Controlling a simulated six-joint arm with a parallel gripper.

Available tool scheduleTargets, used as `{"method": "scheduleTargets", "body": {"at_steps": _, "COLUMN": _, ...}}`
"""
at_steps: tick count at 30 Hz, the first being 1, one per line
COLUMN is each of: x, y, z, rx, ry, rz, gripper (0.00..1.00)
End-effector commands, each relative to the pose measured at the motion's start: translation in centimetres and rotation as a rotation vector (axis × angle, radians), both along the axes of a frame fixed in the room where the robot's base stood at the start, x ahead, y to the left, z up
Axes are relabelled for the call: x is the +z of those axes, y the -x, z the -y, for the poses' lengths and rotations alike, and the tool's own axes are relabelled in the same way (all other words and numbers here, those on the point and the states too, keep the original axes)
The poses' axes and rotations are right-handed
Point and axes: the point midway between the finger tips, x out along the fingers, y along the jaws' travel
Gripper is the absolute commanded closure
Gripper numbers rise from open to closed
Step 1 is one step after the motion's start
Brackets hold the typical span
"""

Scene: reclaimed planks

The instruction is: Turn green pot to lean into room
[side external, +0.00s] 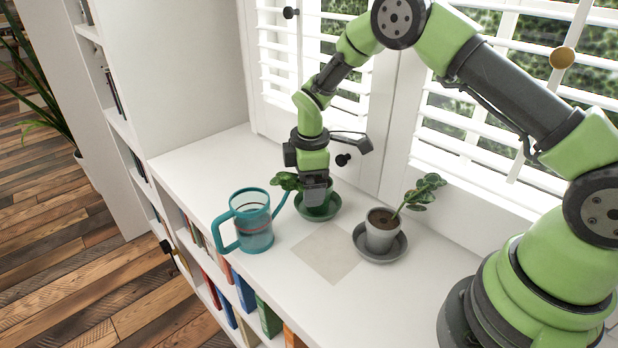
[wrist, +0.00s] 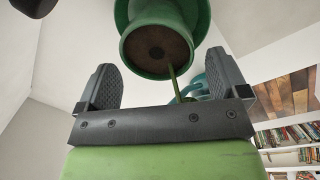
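The green pot (side external: 318,207) stands on a green saucer (side external: 334,203) on the white shelf top, below the window. Its plant (side external: 287,181) leans to the left in the side view, away from the window and towards the jug. My gripper (side external: 317,190) points down right at the pot and hides part of it. In the wrist view the fingers of my gripper (wrist: 163,88) are spread wide. The green pot (wrist: 128,50) shows beyond them, with dark soil and a green stem. A gap shows on each side, so the fingers do not appear to touch it.
A teal watering jug (side external: 254,230) stands close left of the green pot. A grey pot (side external: 381,235) with a leaning plant stands on a grey saucer to the right. A flat beige square (side external: 325,253) lies between them. The shelf's front edge is near the jug.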

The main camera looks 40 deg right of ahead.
Motion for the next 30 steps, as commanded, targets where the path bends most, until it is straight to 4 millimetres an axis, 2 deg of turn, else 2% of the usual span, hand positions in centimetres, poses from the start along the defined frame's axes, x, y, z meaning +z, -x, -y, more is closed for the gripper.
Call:
{"method": "scheduleTargets", "body": {"at_steps": 7, "x": 0.0, "y": 0.0, "z": 0.0, "rx": 0.0, "ry": 0.0, "rz": -0.001, "gripper": 0.08}}
{"method": "scheduleTargets", "body": {"at_steps": 11, "x": 1.0, "y": 0.0, "z": -0.1, "rx": 0.001, "ry": 0.0, "rz": 0.002, "gripper": 0.08}}
{"method": "scheduleTargets", "body": {"at_steps": 21, "x": 7.4, "y": 0.5, "z": -0.4, "rx": 0.001, "ry": 0.001, "rz": 0.004, "gripper": 0.08}}
{"method": "scheduleTargets", "body": {"at_steps": 30, "x": 11.2, "y": 1.2, "z": -0.6, "rx": -0.038, "ry": -0.012, "rz": 0.022, "gripper": 0.08}}
